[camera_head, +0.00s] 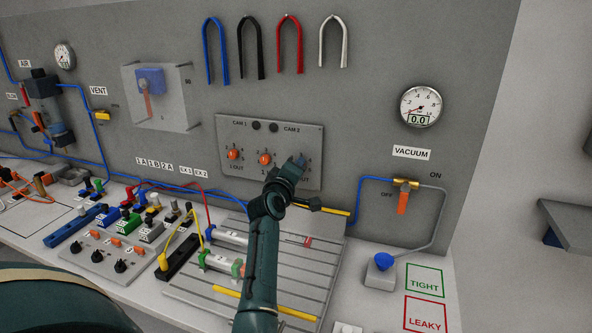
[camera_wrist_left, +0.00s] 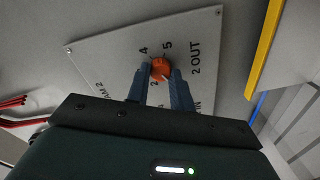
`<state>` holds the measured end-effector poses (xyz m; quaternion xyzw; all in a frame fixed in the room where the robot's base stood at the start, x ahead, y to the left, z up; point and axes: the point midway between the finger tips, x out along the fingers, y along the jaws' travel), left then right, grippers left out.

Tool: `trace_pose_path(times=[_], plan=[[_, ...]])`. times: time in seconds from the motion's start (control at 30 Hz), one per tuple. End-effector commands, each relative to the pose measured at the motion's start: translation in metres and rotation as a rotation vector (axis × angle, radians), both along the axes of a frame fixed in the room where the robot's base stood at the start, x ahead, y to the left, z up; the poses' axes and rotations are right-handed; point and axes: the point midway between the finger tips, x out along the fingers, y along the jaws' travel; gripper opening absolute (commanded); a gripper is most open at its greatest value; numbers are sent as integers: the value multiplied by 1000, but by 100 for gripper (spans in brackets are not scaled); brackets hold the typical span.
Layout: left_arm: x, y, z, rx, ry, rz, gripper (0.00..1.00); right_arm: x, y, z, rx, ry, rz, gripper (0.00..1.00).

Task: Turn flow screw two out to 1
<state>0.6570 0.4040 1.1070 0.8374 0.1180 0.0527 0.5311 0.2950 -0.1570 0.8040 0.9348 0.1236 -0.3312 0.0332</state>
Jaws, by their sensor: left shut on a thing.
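The flow screw two out is an orange knob (camera_wrist_left: 160,68) on a grey panel (camera_head: 300,137), beside the label "2 OUT" in the left wrist view. Numbers 4 and 5 show around it; other numbers are partly covered by my fingers, and I cannot tell where the screw points. My left gripper (camera_wrist_left: 160,80) has its two blue-grey fingers on either side of the knob, shut on it. In the head view my left gripper (camera_head: 297,162) is at the right end of the panel's knob row and hides this screw. My right gripper is not in view.
Two other orange knobs, one at left (camera_head: 233,154) and one in the middle (camera_head: 265,159), sit beside it on the panel. Below are a slotted plate (camera_head: 320,262) with cylinders and a yellow bar (camera_head: 333,211). A vacuum valve (camera_head: 403,200) stands to the right.

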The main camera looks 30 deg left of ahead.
Motion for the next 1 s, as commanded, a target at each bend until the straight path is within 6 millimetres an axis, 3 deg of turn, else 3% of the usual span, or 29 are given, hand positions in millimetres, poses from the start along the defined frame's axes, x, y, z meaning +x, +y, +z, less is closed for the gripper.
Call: trace_pose_path(times=[0.3, 0.33, 0.57, 1.0], plan=[[0, 0, -1, -4, 0, 0, 0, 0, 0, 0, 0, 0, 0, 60], [0, 0, -1, -4, 0, 0, 25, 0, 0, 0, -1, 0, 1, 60], [0, 0, 0, -3, 0, -1, 44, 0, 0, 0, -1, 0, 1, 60], [1, 0, 0, -1, -1, -1, 44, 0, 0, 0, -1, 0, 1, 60]])
